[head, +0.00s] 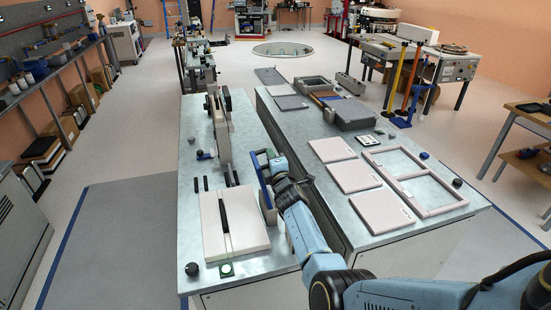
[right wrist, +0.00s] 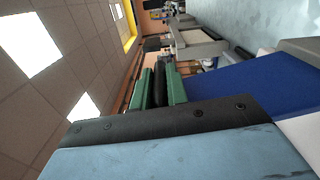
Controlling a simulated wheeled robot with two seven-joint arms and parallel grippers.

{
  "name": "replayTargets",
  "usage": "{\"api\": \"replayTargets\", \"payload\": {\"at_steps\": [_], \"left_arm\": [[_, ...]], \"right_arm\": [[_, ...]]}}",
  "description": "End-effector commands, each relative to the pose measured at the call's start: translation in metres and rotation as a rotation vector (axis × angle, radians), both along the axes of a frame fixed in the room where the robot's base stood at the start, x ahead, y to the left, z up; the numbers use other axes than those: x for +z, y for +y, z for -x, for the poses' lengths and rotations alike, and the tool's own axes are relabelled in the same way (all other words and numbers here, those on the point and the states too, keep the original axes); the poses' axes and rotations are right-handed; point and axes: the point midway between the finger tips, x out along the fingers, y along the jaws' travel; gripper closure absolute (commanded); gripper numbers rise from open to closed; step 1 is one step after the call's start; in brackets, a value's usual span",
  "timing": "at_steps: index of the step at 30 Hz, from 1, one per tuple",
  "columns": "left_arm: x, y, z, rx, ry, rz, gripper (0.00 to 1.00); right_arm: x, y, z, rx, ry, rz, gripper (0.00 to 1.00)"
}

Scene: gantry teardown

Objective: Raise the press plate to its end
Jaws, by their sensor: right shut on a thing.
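A blue upright plate (head: 263,184), which looks like the press plate, stands at the right side of the pale slotted base (head: 213,238) on the left table. Its blue face also shows in the right wrist view (right wrist: 232,98). My right gripper (head: 271,156) is at the top of this plate. In the right wrist view its green fingers (right wrist: 160,86) are shut on a dark rounded handle (right wrist: 159,80) between them. How the handle joins the plate is hidden. My left gripper is not in view.
A tall pale upright (head: 222,130) stands behind the base. The right table holds pale panels (head: 354,176) and a pale frame (head: 414,178). A narrow gap separates the tables.

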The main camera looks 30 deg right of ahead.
Motion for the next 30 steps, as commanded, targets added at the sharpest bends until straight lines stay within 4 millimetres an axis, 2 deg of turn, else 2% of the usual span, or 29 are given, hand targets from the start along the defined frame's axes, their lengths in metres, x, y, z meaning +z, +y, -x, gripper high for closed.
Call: {"api": "replayTargets", "payload": {"at_steps": [1, 15, 16, 20, 30], "left_arm": [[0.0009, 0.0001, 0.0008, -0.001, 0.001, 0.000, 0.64], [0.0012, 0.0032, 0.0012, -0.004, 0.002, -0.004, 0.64], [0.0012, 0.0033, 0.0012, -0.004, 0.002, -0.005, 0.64], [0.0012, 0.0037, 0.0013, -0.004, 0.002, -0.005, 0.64], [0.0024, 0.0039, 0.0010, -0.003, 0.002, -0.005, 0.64]], "right_arm": [[0.0043, -0.0018, -0.0015, 0.000, -0.007, 0.002, 1.00], [0.0032, -0.0035, -0.0013, 0.001, -0.005, 0.004, 1.00], [0.0032, -0.0036, -0.0013, 0.001, -0.005, 0.004, 0.83], [0.0023, -0.0032, -0.0010, 0.000, -0.003, 0.004, 0.66], [0.0005, -0.0019, 0.0013, 0.002, 0.000, 0.004, 0.64]]}}
